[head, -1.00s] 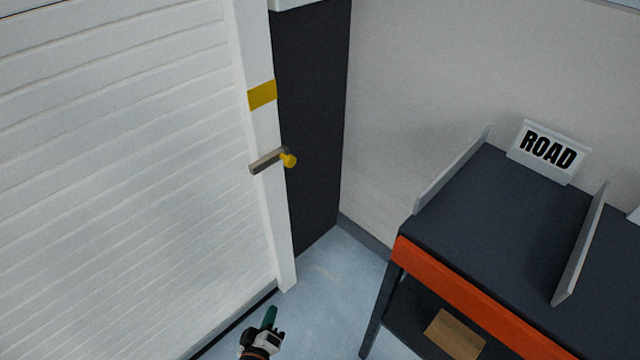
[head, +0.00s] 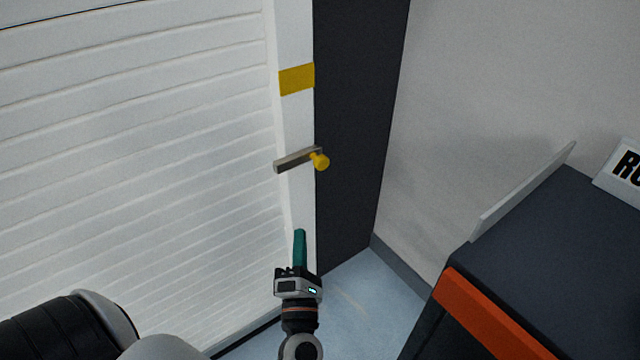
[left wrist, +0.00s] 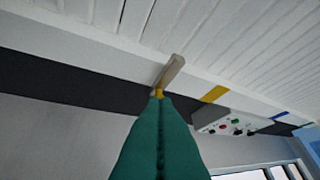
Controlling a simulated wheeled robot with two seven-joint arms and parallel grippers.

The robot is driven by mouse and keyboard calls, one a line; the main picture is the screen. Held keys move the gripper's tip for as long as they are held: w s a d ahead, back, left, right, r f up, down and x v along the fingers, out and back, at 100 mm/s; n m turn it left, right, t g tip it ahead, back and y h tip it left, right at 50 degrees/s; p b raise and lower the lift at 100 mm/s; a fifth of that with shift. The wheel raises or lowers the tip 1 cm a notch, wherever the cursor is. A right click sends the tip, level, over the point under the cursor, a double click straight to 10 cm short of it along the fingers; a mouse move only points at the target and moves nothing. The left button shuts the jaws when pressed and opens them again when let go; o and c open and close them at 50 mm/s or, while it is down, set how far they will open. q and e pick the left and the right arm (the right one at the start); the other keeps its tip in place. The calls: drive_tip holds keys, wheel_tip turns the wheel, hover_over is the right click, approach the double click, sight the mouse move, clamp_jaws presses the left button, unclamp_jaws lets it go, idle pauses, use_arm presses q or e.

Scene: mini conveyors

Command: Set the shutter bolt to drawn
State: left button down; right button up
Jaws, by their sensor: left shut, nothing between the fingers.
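The shutter bolt (head: 295,160) is a short grey bar with a yellow knob (head: 321,161) at its right end. It sits on the white frame post at the right edge of the shutter (head: 150,150). My left gripper (head: 300,234), with green fingers, is shut and empty, below the bolt and apart from it in the head view. In the left wrist view the bar (left wrist: 171,72) shows beyond the shut fingertips (left wrist: 162,98), which partly hide the yellow knob (left wrist: 158,92). I cannot tell the gap there. My right gripper is not in view.
A yellow band (head: 297,79) marks the post above the bolt. A dark panel (head: 355,120) stands right of the post. A dark table (head: 550,250) with an orange front edge is at the right. A control box with buttons (left wrist: 232,124) shows in the left wrist view.

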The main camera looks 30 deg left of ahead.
use_arm(q)
approach(313, 159)
drive_tip(key=w+a, duration=0.2)
drive_tip(key=w, duration=0.1)
drive_tip(key=shift+w+a+r+p, duration=0.15)
drive_tip(key=shift+r+p, duration=0.15)
drive_tip(key=shift+r, duration=0.3)
drive_tip(key=w, duration=0.1)
drive_tip(key=w+d, duration=0.1)
drive_tip(key=w, duration=0.1)
drive_tip(key=w+d, duration=0.1)
drive_tip(key=shift+w+r, duration=0.15)
drive_tip(key=shift+w, duration=0.1)
